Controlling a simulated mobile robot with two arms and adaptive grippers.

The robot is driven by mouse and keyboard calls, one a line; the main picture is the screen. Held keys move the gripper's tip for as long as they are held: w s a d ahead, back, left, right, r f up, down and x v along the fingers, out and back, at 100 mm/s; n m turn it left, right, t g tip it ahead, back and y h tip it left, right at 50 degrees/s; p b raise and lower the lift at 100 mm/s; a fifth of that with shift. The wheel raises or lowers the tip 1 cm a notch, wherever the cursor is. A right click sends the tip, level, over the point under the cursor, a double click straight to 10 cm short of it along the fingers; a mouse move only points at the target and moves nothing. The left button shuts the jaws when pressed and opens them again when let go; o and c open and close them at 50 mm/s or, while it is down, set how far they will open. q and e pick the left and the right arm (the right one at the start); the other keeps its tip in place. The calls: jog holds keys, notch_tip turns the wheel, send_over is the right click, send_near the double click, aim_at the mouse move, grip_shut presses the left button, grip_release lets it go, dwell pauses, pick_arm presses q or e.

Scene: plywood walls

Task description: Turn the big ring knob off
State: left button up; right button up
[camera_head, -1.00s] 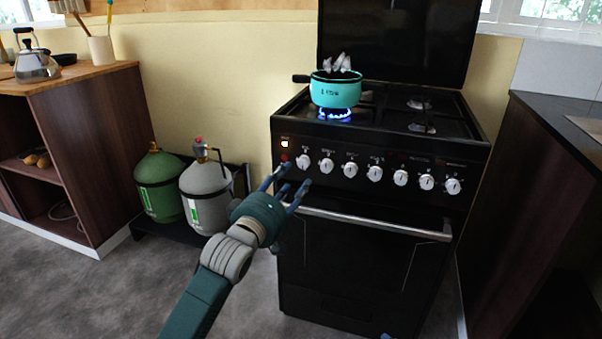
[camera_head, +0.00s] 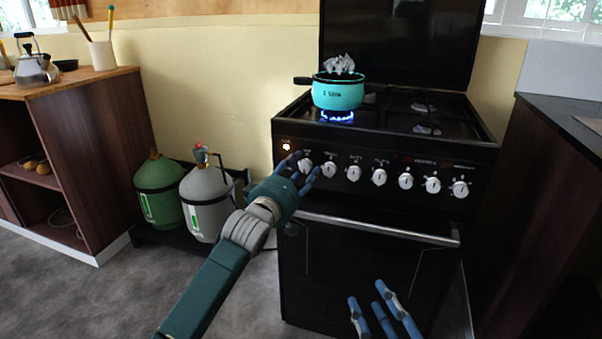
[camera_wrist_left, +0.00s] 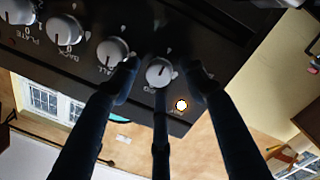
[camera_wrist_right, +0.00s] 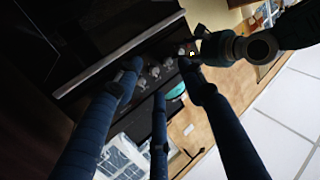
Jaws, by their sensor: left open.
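A row of white knobs runs along the black stove's front panel. The leftmost knob (camera_head: 305,166) sits between my left gripper's fingers; in the left wrist view this knob (camera_wrist_left: 158,72) has a short label below it, too small to read surely. My left gripper (camera_head: 304,168) is open, its fingers spread around the knob; contact cannot be told. A blue flame (camera_head: 337,116) burns under the turquoise pot (camera_head: 338,92) on the front left burner. My right gripper (camera_head: 380,305) is open and empty, low in front of the oven door.
The second knob (camera_head: 329,170) is close to my left fingers. The oven handle (camera_head: 380,228) runs below. Gas bottles (camera_head: 205,200) stand left of the stove; a dark counter (camera_head: 560,130) is at right.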

pick_arm(q)
jog(key=shift+c, duration=1)
jog(key=shift+w+f, duration=0.1)
jog(key=c, duration=0.4)
grip_shut()
pick_arm(e)
jog(key=shift+w+f, duration=0.2)
jog(key=shift+w, duration=0.45)
